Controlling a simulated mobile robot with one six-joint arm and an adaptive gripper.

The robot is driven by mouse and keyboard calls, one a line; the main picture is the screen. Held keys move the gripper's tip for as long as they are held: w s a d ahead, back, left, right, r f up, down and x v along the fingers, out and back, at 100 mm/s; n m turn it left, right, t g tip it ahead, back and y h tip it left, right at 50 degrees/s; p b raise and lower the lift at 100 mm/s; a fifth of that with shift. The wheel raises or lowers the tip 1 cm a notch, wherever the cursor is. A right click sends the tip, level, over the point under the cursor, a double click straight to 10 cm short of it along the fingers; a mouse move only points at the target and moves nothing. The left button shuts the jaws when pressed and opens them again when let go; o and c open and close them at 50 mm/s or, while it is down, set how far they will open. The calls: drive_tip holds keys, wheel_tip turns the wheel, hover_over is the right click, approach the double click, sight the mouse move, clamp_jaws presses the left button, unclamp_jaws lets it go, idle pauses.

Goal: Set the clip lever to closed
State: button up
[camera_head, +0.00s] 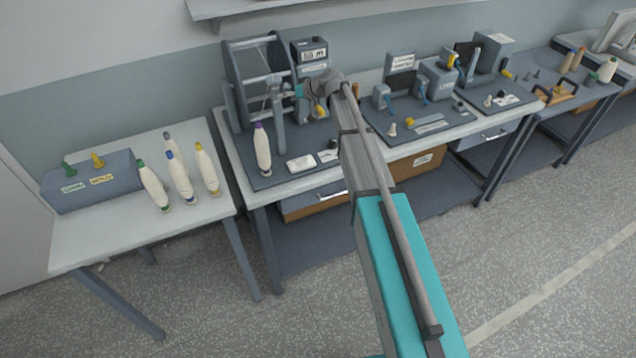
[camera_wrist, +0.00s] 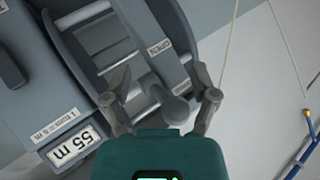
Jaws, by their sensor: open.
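In the wrist view a grey lever with a rounded end (camera_wrist: 178,108), which looks like the clip lever, lies between the fingers of my gripper (camera_wrist: 160,85). The fingers are open, one on each side of it; I cannot tell whether either touches it. A small white label (camera_wrist: 158,47), apparently reading OPEN, sits just beyond the lever.
A length counter (camera_wrist: 72,145) reads 55 m in the wrist view. A white bobbin with a purple tip (camera_head: 262,150) stands in front of the reel stand. A left table (camera_head: 140,235) holds several bobbins. Pale cords (camera_wrist: 285,40) hang at the wrist view's right.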

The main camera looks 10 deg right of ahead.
drive_tip(key=shift+w+f+n+t+y+b, duration=0.1)
drive_tip(key=shift+f+n+t+y+b, duration=0.8)
drive_tip(key=shift+b, duration=1.75)
drive_tip(key=s+d+f+n+t+y+b, duration=0.1)
drive_tip(key=s+d+n+t+y+b, duration=0.15)
drive_tip(key=s+d+b, duration=0.65)
drive_tip(key=s+f+m+g+h, duration=0.1)
drive_tip(key=s+f+g+h, duration=0.1)
drive_tip(key=s+f, duration=0.4)
drive_tip(key=s+a+f+m+g+h+p, duration=0.1)
drive_tip(key=s+f+m+g+h, duration=0.1)
drive_tip(key=s+f, duration=0.5)
drive_tip(key=shift+a+f+g+h, duration=0.3)
drive_tip(key=shift+g+h, duration=0.35)
drive_tip(key=shift+g, duration=0.4)
